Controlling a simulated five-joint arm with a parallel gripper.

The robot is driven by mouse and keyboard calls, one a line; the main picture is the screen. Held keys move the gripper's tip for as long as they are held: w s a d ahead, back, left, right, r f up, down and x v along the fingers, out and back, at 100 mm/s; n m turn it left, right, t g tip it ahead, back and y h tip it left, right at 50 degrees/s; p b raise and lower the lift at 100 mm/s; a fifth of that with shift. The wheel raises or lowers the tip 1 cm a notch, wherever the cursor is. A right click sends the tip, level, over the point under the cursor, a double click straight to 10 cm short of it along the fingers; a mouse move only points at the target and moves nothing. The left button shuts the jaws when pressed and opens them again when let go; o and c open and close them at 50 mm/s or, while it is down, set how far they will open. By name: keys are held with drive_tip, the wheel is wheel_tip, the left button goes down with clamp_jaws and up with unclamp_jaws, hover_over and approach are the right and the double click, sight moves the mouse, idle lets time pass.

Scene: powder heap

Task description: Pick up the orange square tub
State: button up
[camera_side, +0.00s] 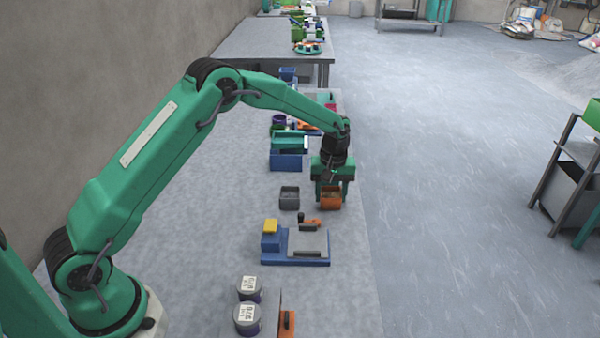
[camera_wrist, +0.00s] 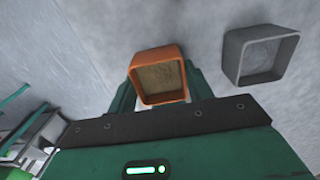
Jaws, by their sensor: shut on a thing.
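The orange square tub (camera_side: 331,201) is at the right edge side of the grey table in the side view, below my gripper (camera_side: 332,190). My gripper's green fingers are shut on it, one at either side. In the wrist view the orange tub (camera_wrist: 158,76) sits between the two green fingers (camera_wrist: 160,92), and a tan powder fills its inside. I cannot tell whether its base touches the table.
A grey square tub (camera_side: 289,198) stands just left of the orange tub; it also shows in the wrist view (camera_wrist: 258,56). Blue bins (camera_side: 287,160) stand behind. Lidded jars (camera_side: 247,318) are at the front.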

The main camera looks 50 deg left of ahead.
drive_tip(key=shift+r, duration=0.75)
wheel_tip(320, 180, up, 2)
drive_tip(key=shift+r, duration=0.2)
drive_tip(key=s+d+r, duration=0.6)
drive_tip(key=d+r, duration=0.1)
drive_tip(key=d, duration=0.3)
drive_tip(key=shift+s+a, duration=0.1)
drive_tip(key=shift+s, duration=0.05)
hover_over(308, 244)
drive_tip(key=f, duration=0.1)
drive_tip(key=shift+f, duration=0.25)
drive_tip(key=shift+f, duration=3)
drive_tip(key=shift+f, duration=0.55)
